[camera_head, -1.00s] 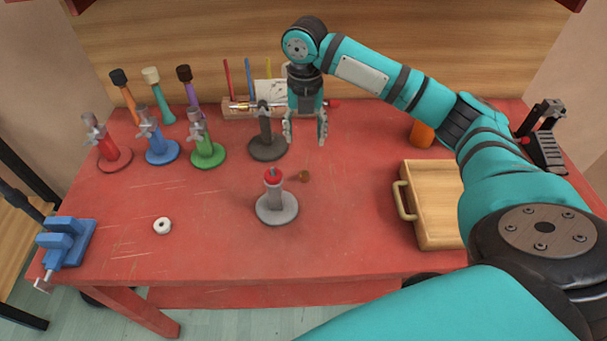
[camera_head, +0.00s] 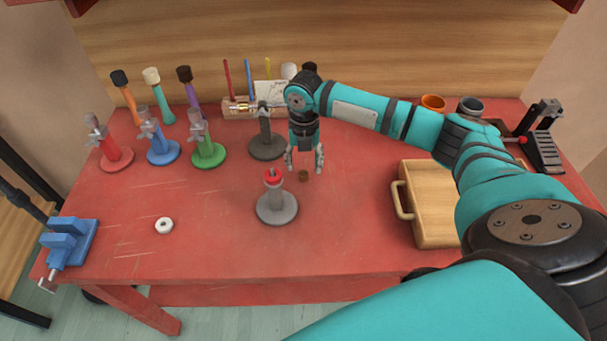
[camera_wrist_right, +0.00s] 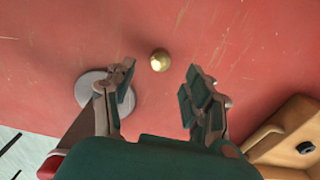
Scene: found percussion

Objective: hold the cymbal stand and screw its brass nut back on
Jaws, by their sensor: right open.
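The grey cymbal stand (camera_head: 277,207) stands upright on the red table, with a red piece around the top of its post. The small brass nut (camera_head: 303,176) lies on the table just right of and behind the stand. My right gripper (camera_head: 304,164) is open and empty, pointing down, above or just behind the nut. In the right wrist view the nut (camera_wrist_right: 159,60) shows beyond the gap between the open fingers. There the stand's grey base (camera_wrist_right: 90,91) is partly hidden behind the left finger. My left gripper is not in view.
A white ring (camera_head: 164,226) lies left of the stand. A dark stand (camera_head: 266,148) is behind it, with red, blue and green stands at the left. A wooden box (camera_head: 430,205) is at the right and a blue vise (camera_head: 68,243) at the front left.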

